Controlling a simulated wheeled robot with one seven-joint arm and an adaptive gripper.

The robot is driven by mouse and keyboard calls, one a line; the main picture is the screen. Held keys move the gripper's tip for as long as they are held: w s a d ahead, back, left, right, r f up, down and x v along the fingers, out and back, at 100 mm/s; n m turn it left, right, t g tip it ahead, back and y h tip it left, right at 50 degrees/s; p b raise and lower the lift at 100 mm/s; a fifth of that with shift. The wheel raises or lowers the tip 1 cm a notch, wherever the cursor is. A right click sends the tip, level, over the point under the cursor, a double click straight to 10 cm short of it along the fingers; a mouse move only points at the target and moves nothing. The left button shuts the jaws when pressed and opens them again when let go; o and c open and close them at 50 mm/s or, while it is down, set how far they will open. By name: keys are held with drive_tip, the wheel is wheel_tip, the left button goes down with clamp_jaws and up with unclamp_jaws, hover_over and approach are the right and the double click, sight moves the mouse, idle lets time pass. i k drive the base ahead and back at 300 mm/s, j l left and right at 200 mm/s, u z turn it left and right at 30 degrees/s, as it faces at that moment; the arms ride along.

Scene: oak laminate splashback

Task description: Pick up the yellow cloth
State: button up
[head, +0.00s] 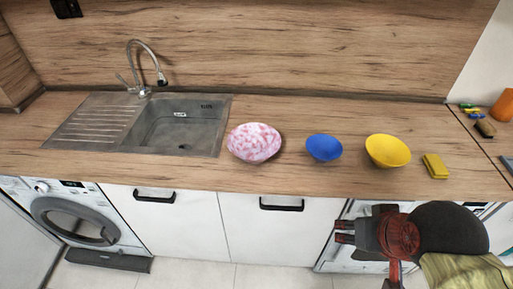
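A small yellow block-like piece (435,166), folded cloth or sponge, lies on the wooden counter to the right of the yellow bowl (388,151). I cannot tell its material at this size. My gripper (343,232) is at the lower right, in front of the lower cabinets in the picture. Its dark fingers point left, away from the yellow piece, and hold nothing that I can see. Its finger opening is not clear from this angle. My gripper is apart from the yellow piece.
A blue bowl (324,148) and a pink-and-white bowl (254,143) stand left of the yellow bowl. A sink (181,126) with a tap (146,66) is farther left. Small items and an orange object (504,105) are at the far right. The counter's front edge runs below the bowls.

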sight(437, 168)
drive_tip(key=i+l, duration=0.15)
drive_tip(key=l, duration=0.25)
drive_tip(key=i+l, duration=0.1)
drive_tip(key=l, duration=0.25)
drive_tip(key=i+l, duration=0.15)
drive_tip(key=l, duration=0.25)
drive_tip(key=i+l, duration=0.15)
drive_tip(key=l, duration=0.25)
drive_tip(key=i+l, duration=0.1)
drive_tip(key=l, duration=0.25)
drive_tip(key=i+l, duration=0.15)
drive_tip(key=l, duration=0.25)
